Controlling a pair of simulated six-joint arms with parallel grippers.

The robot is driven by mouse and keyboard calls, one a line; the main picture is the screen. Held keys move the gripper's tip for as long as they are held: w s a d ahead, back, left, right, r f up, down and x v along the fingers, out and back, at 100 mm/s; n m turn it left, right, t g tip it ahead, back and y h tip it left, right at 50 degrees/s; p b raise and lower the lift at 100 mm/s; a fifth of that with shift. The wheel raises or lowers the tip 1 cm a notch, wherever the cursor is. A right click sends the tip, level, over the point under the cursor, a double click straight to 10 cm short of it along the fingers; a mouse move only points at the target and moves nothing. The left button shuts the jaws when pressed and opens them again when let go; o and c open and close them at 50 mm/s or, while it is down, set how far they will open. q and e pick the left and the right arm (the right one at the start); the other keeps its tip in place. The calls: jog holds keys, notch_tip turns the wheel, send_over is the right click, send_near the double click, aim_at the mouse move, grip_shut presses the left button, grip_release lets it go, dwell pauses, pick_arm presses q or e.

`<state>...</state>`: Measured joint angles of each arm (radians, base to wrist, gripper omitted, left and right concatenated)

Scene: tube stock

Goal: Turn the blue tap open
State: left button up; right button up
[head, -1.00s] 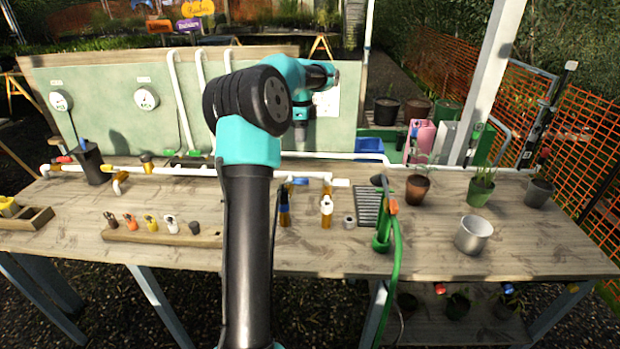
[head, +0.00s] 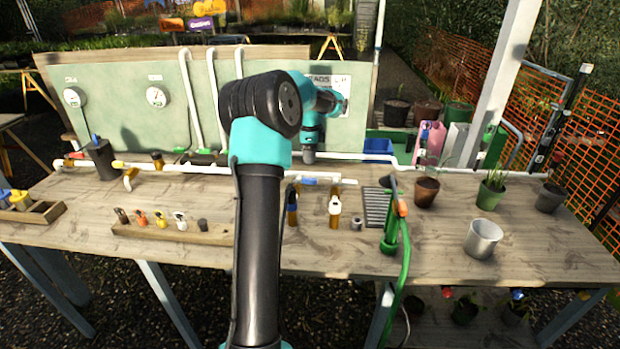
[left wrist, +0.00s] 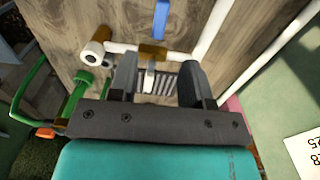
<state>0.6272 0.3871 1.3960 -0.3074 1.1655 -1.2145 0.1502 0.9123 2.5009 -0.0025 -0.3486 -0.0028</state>
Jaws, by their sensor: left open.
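A blue lever (head: 310,181) sits on the white pipe in the head view. My right gripper is not in view.
A white-headed brass part (head: 335,207) stands right of the lever, with a green hose holder (head: 390,237) beyond it. A wooden rack (head: 175,232) lies front left. A metal cup (head: 482,238) and plant pots stand right. The bench's front middle is fairly clear.

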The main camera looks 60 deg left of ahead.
aim_at(310, 178)
pick_arm(q)
notch_tip(310, 178, down, 10)
jog(key=shift+r, duration=0.2)
jog(key=shift+c, duration=0.3)
grip_shut()
dwell(0.4)
